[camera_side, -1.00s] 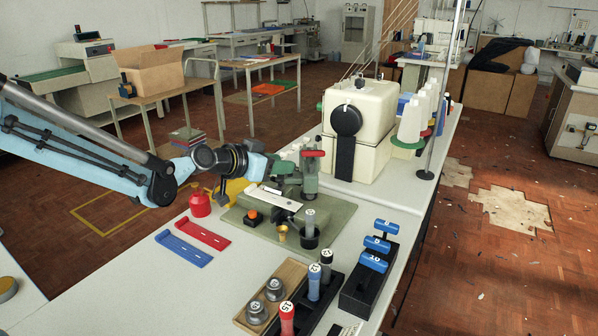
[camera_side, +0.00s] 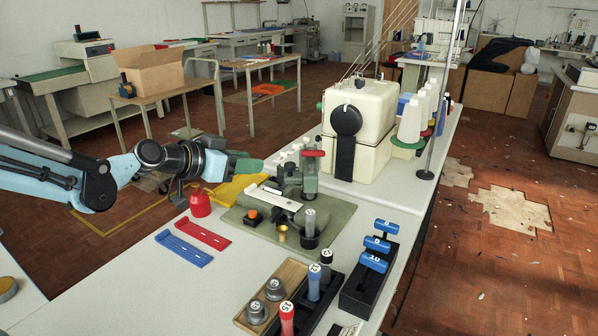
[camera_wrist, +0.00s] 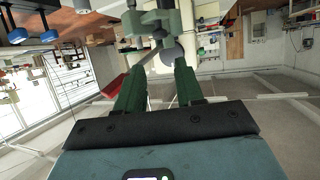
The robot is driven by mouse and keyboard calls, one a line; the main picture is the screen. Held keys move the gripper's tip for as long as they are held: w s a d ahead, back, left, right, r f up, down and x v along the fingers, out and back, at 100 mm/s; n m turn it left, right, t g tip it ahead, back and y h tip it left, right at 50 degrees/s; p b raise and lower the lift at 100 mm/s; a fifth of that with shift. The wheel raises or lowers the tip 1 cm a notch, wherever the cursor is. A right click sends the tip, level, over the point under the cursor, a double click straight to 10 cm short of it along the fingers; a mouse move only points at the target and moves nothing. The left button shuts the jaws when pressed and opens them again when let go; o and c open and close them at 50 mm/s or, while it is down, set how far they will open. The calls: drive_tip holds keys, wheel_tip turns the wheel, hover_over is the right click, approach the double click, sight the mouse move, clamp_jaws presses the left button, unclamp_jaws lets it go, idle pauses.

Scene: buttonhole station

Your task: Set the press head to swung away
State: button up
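The green press (camera_side: 310,182) stands on a green base plate (camera_side: 328,237), with a red-topped part (camera_side: 313,153) at its upper end. Its head (camera_side: 291,179) shows on the left side of the column, but I cannot tell which swing position it is in. My gripper (camera_side: 252,165) is to the left of the press and apart from it, above the back of the base plate. In the wrist view my gripper's green fingers (camera_wrist: 160,82) are spread with nothing held between them. Green press parts (camera_wrist: 160,15) show beyond the fingertips.
Red (camera_side: 203,233) and blue (camera_side: 184,249) strips lie in front. A cream sewing machine (camera_side: 360,125) is behind the press. Numbered tools stand in a black rack (camera_side: 312,300) and a blue-handled rack (camera_side: 366,285).

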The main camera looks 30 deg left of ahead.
drive_tip(key=shift+f+n, duration=0.1)
drive_tip(key=shift+n, duration=0.2)
drive_tip(key=c, duration=0.4)
drive_tip(key=shift+a+f+n, duration=0.15)
drive_tip(key=shift+f+n, duration=0.1)
drive_tip(key=shift+n, duration=0.45)
drive_tip(key=shift+c, duration=1.3)
drive_tip(key=n+h, duration=0.1)
drive_tip(key=n, duration=0.1)
drive_tip(key=f+n+g+h, duration=0.1)
drive_tip(key=n, duration=0.1)
drive_tip(key=shift+a+f+n, duration=0.1)
drive_tip(key=shift+a+n, duration=0.1)
drive_tip(key=shift+n, duration=0.2)
clamp_jaws()
drive_tip(key=s+a+r+n+g+h, duration=0.15)
drive_tip(key=n+h, duration=0.35)
drive_tip(key=n, duration=0.5)
drive_tip(key=s+a+r+n+g+h, duration=0.1)
drive_tip(key=s+a+r+n+h, duration=0.3)
drive_tip(key=n, duration=0.6)
drive_tip(key=w+d+h, duration=0.1)
drive_tip(key=w+d, duration=0.7)
drive_tip(key=d, duration=0.6)
drive_tip(key=shift+f, duration=0.45)
